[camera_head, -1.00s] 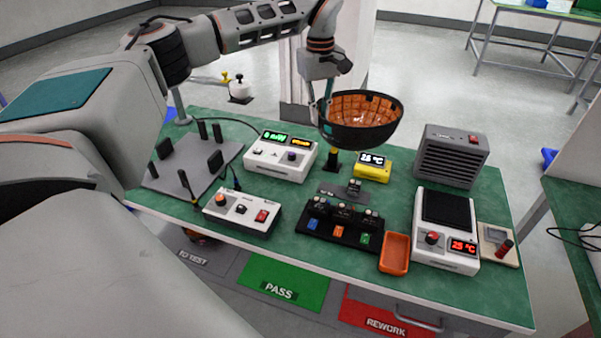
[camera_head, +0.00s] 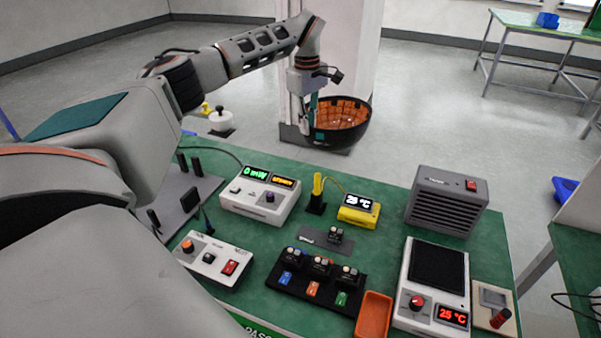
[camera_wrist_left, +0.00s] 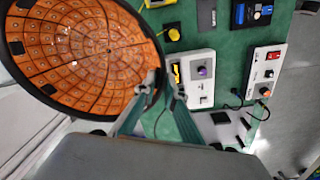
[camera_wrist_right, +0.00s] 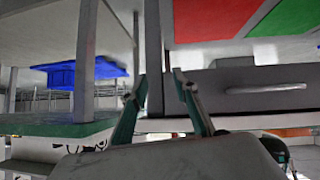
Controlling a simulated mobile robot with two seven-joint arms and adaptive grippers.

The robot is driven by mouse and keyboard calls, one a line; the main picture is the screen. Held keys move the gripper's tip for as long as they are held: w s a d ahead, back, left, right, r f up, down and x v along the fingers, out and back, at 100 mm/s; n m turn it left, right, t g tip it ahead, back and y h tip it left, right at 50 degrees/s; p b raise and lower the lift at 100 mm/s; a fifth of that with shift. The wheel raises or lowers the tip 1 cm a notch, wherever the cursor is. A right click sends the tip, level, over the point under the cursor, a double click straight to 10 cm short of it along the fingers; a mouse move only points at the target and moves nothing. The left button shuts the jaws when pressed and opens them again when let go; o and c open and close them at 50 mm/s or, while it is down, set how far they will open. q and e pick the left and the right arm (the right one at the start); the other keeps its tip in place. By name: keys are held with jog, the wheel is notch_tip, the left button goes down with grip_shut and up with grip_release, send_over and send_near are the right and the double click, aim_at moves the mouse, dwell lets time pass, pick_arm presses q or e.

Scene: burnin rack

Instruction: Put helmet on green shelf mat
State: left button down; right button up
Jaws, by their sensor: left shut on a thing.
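The helmet (camera_head: 345,118) is a black bowl with an orange gridded inside, open side up. It is in the air beyond the bench's back edge. My left gripper (camera_head: 312,122) is shut on its near-left rim. The left wrist view shows the helmet's orange inside (camera_wrist_left: 85,45) and both fingers (camera_wrist_left: 161,84) at the rim. The green shelf mat (camera_head: 250,329), marked PASS, shows only as a sliver below the bench's front edge; a green mat also shows in the right wrist view (camera_wrist_right: 292,18). My right gripper (camera_wrist_right: 160,82) is open and empty, low near a drawer front.
The green bench (camera_head: 395,240) holds a power meter (camera_head: 262,193), a yellow thermometer (camera_head: 358,211), a grey heater box (camera_head: 447,200), a hot plate (camera_head: 436,280) and an orange tray (camera_head: 373,316). A red mat (camera_wrist_right: 215,15) lies beside the green one. A drawer handle (camera_wrist_right: 265,88) sticks out.

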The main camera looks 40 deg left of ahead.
aim_at(307, 138)
pick_arm(q)
notch_tip(307, 138, down, 17)
jog(key=shift+r, duration=0.15)
dwell(0.4)
jog(key=c, duration=2.4)
grip_release()
jog(key=o, duration=0.3)
jog(key=r, duration=1.2)
jog(key=shift+s, duration=0.3)
